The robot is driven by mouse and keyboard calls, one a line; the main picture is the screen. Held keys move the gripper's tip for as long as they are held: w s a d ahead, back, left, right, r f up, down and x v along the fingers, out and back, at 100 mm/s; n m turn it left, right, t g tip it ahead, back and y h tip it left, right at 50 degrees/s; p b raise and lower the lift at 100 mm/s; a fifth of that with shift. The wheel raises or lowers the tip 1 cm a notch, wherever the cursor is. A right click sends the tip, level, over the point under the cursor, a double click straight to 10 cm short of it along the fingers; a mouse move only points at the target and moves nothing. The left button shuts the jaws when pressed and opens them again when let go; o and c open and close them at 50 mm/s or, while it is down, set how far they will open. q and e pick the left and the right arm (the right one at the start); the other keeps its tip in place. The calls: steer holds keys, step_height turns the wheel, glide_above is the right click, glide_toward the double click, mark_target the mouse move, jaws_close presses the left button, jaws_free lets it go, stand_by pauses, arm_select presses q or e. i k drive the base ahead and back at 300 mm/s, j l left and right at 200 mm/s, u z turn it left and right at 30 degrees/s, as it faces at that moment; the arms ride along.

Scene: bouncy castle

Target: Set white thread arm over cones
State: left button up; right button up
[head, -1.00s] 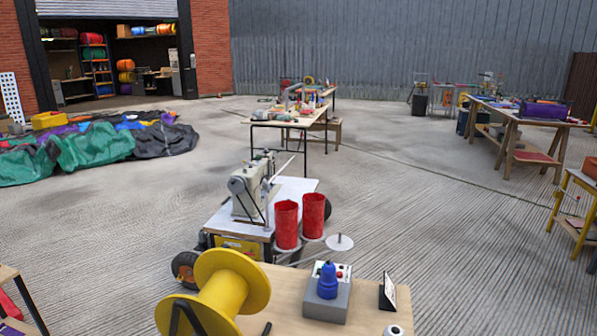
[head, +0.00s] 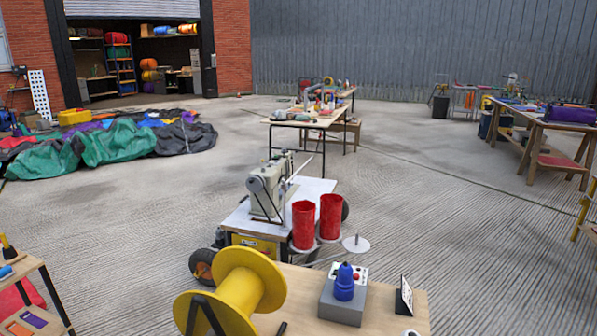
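A pale sewing machine (head: 268,190) stands on a white-topped wheeled cart (head: 318,189) near the middle of the head view. Two red thread cones (head: 303,225) (head: 330,217) stand upright side by side at the cart's right front corner. A thin whitish rod (head: 301,168) slants up and right behind the machine's head; it looks like the thread arm, but I cannot tell for sure. It is apart from the cones, not above them. A pale disc with an upright pin (head: 356,244) sits bare to the right of the cones. Neither of my grippers is in view.
A wooden table (head: 392,311) in front holds a yellow spool (head: 245,290), a grey box with a blue knob (head: 344,290) and a small sign (head: 404,297). A shelf (head: 35,300) stands at lower left. Open concrete floor lies right of the cart.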

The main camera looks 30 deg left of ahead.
mark_target(284, 185)
steer(key=k, duration=0.25)
steer(key=k+z, duration=0.4)
steer(key=z, duration=0.6)
steer(key=l+z, duration=0.1)
steer(key=z, duration=0.3)
steer(key=i+z, duration=0.1)
steer(key=z, duration=0.3)
steer(key=i+l, duration=0.2)
steer(key=i, duration=0.35)
steer(key=i+l+z, duration=0.1)
steer(key=i, duration=0.4)
steer(key=i+l+u, duration=0.1)
steer(key=i+u, duration=0.25)
steer(key=i+l+u, duration=0.35)
steer(key=i, duration=0.2)
steer(key=i+j+u, duration=0.1)
steer(key=i+u, duration=0.25)
steer(key=i+j+u, duration=0.1)
steer(key=u, duration=0.25)
steer(key=i+u, duration=0.65)
steer(key=i, duration=0.2)
steer(key=i+u, duration=0.3)
steer(key=i, duration=1.4)
steer(key=u, duration=0.05)
